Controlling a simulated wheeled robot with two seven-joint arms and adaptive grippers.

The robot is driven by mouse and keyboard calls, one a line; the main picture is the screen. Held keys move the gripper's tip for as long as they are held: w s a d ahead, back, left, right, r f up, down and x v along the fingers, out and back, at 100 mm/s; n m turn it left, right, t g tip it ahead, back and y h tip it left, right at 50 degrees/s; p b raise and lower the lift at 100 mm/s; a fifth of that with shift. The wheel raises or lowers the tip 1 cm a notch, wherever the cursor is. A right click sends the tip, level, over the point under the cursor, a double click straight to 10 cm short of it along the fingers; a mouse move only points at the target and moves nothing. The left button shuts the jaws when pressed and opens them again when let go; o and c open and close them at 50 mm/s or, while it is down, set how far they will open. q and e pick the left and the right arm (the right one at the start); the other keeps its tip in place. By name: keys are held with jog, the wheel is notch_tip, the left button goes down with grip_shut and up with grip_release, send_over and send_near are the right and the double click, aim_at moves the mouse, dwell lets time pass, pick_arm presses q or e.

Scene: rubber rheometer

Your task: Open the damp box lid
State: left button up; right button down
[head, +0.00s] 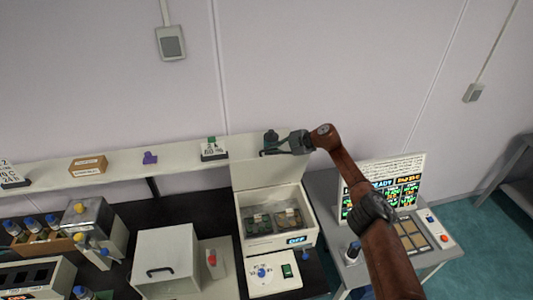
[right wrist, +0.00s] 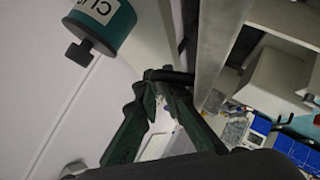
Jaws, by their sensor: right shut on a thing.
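The damp box (head: 281,243) is a white box on the dark bench in the head view, with its top open and dark sample pieces inside. Its white lid (head: 259,175) stands raised, about upright, at the box's back edge. My right gripper (head: 268,152) is at the lid's top edge, shut on the lid. In the right wrist view, the fingers (right wrist: 165,78) close around a dark bar beside the pale lid edge (right wrist: 214,50); the fingers partly hide the contact. My left gripper is not in view.
A shelf (head: 120,163) runs along the wall behind, bearing small items. A teal labelled cylinder (right wrist: 101,24) is close to my right gripper. A grey-white box (head: 167,259) stands left of the damp box.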

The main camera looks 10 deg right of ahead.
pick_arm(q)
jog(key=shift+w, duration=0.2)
pick_arm(e)
jog(key=shift+w+r, duration=0.3)
jog(key=shift+r, duration=0.15)
jog(key=c, duration=2.5)
grip_release()
jog(key=shift+c, duration=0.2)
jog(key=o, duration=0.5)
jog(key=shift+f, duration=0.1)
jog(key=shift+c, duration=0.2)
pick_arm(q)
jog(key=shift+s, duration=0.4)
pick_arm(e)
jog(key=shift+f, duration=0.1)
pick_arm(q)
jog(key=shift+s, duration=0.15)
pick_arm(e)
jog(key=shift+s+f, duration=0.1)
